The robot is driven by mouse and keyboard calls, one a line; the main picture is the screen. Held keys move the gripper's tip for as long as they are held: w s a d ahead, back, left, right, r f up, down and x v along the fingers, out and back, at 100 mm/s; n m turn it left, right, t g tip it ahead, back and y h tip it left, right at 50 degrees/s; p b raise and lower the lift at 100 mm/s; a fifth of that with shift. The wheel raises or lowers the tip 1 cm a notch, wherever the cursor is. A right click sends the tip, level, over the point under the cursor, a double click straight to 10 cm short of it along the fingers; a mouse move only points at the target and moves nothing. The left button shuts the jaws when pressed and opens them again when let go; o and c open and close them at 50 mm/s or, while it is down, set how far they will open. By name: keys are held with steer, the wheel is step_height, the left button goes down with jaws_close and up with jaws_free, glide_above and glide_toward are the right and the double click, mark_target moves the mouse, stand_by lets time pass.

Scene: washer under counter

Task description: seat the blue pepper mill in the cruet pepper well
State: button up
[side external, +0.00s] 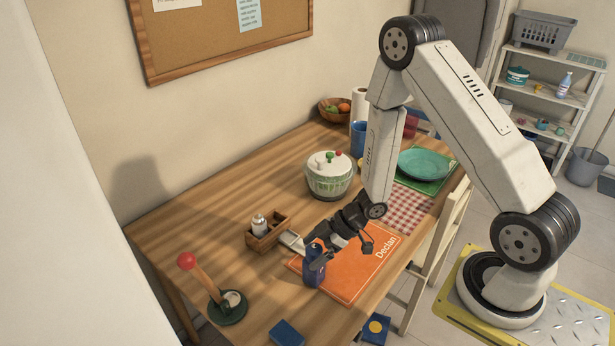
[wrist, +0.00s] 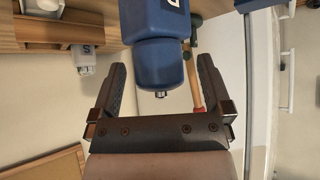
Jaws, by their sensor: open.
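The blue pepper mill (side external: 314,271) stands upright at the near left edge of the orange mat. My gripper (side external: 321,248) is open at the mill's upper part. In the wrist view the mill (wrist: 155,42) lies between the open fingers of my gripper (wrist: 161,74), with gaps on both sides; no grip on it shows. The wooden cruet holder (side external: 265,243) is to the left of my gripper, with a white, metal-topped shaker (side external: 259,224) in it. The holder (wrist: 45,32) and the shaker marked S (wrist: 84,58) also show in the wrist view. The pepper well's inside is not clear.
A red-knobbed lever on a green base (side external: 228,310) stands near left. A salad spinner (side external: 329,175) is behind my gripper. The orange mat (side external: 352,280) lies under it. Blue boxes (side external: 287,333) are at the near edge. Bare table lies left of the holder.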

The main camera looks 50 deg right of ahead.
steer(key=shift+c, duration=0.2)
jaws_close()
stand_by(0.3)
steer(key=shift+r, duration=0.1)
steer(key=shift+r, duration=4.9)
